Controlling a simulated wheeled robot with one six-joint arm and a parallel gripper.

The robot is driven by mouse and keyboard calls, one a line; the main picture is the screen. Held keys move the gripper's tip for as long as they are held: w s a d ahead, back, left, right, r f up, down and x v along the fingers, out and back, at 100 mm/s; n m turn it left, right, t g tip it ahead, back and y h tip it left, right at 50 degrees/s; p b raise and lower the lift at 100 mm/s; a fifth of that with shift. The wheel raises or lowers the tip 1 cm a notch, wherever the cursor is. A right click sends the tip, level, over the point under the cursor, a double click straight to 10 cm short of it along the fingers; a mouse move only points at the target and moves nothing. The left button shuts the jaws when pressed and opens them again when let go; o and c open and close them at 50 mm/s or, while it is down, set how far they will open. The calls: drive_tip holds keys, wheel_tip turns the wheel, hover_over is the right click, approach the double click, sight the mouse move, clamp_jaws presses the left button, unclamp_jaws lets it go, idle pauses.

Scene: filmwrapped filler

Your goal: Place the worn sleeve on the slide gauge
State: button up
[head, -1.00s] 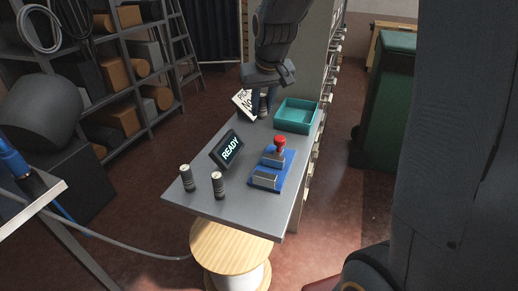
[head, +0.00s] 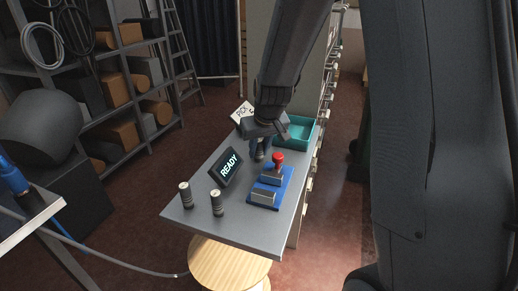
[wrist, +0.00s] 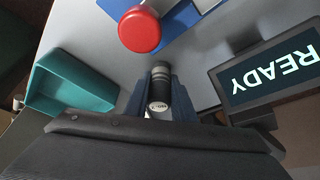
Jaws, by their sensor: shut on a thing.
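My gripper (head: 260,148) is shut on a dark cylindrical sleeve (wrist: 159,90) with grey bands and a small pale label, too small to read surely. The sleeve sits between the two blue fingers in the wrist view. In the head view the held sleeve (head: 260,155) is mostly hidden by my gripper, just behind the slide gauge. The slide gauge has a blue base (head: 285,186), grey blocks and a red knob (head: 278,158). The knob also shows in the wrist view (wrist: 140,31). I cannot tell whether the held sleeve touches the table.
Two similar dark cylinders, one at the left (head: 185,195) and one nearer the front (head: 217,203), stand upright on the grey table (head: 245,229). A READY display (head: 228,168) stands left of the gauge. A teal tray (head: 301,131) and a partly hidden sign (head: 243,111) are behind.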

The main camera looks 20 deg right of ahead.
drive_tip(key=shift+f, duration=0.15)
drive_tip(key=o, duration=1.1)
drive_tip(key=shift+c, duration=0.2)
